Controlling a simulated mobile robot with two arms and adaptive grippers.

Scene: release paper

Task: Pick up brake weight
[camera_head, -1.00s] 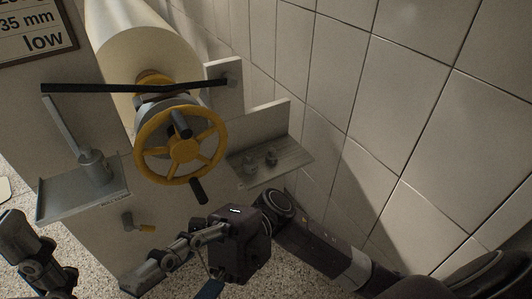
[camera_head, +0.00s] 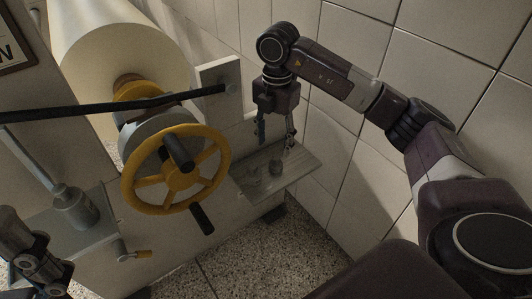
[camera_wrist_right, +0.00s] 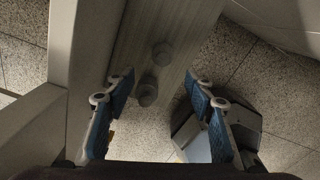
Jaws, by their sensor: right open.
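My right gripper (camera_head: 276,136) is open and empty, pointing down above the shelf.
A yellow handwheel (camera_head: 178,170) with dark handles stands left of the shelf, before a large pale roll (camera_head: 105,45). A black bar (camera_head: 100,112) crosses above it. A grey cylinder with a rod (camera_head: 75,207) stands on the left tray. A tiled wall (camera_head: 350,50) is close behind the shelf.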

